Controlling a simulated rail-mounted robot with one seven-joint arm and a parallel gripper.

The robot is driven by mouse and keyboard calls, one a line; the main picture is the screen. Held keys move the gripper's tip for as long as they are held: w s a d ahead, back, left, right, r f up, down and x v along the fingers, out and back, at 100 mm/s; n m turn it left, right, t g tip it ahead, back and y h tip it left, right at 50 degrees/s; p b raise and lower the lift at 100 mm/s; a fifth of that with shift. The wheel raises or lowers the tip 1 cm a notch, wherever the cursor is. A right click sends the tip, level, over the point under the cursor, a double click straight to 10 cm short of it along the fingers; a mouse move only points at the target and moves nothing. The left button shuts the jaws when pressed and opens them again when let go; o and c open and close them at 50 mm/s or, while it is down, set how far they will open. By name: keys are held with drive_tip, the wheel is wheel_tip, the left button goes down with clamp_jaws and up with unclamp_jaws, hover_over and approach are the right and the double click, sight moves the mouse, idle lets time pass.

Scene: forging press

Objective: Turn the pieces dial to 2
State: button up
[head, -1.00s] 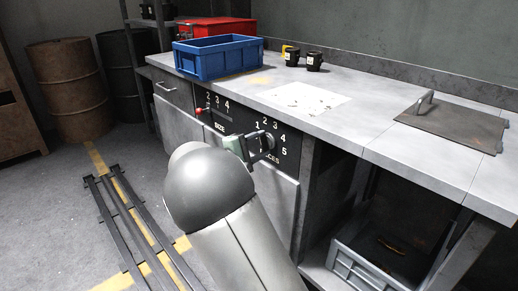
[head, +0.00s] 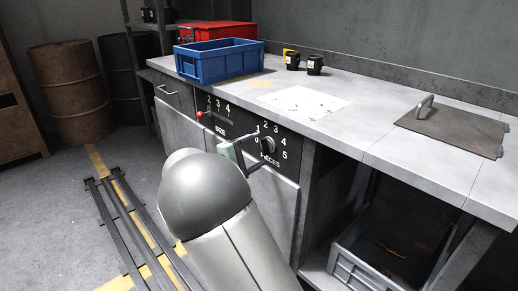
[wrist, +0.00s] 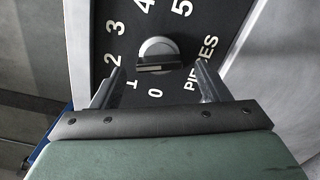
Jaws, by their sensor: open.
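The pieces dial (head: 267,145) is a round knob on the black panel of the bench front, with numbers 0 to 5 around it. In the wrist view the dial (wrist: 158,48) shows a grey face and a dark grip bar lying crosswise in the picture. I cannot tell surely which number it points at. My gripper (head: 255,152) is just in front of the dial, slightly left of it in the head view. In the wrist view my gripper (wrist: 157,76) is open and empty, its two fingers on either side below the bar, apparently apart from it.
The size slider with a red knob (head: 200,114) is left of the dial. On the bench are a blue bin (head: 218,62), a red box (head: 228,33), black cups (head: 314,65) and a plate with a handle (head: 452,129). A grey crate (head: 375,275) sits below right.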

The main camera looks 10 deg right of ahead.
drive_tip(key=p+v, duration=0.3)
drive_tip(key=v, duration=1.2)
drive_tip(key=shift+s+a, duration=0.15)
drive_tip(key=shift+a, duration=0.1)
drive_tip(key=s+d+r+m+g+y+p, duration=0.5)
drive_tip(key=s+d+r+g+p, duration=0.45)
drive_tip(key=s+d+p, duration=0.5)
drive_tip(key=s+r+m+y+p, duration=0.4)
drive_tip(key=s+r+y+p, duration=0.6)
drive_tip(key=s+r+p, duration=0.3)
drive_tip(key=shift+s+a+m+t+y+p, duration=0.2)
drive_tip(key=shift+s+m+t+y+p, duration=0.15)
drive_tip(key=shift+s+p, duration=0.7)
drive_tip(key=shift+s, duration=0.1)
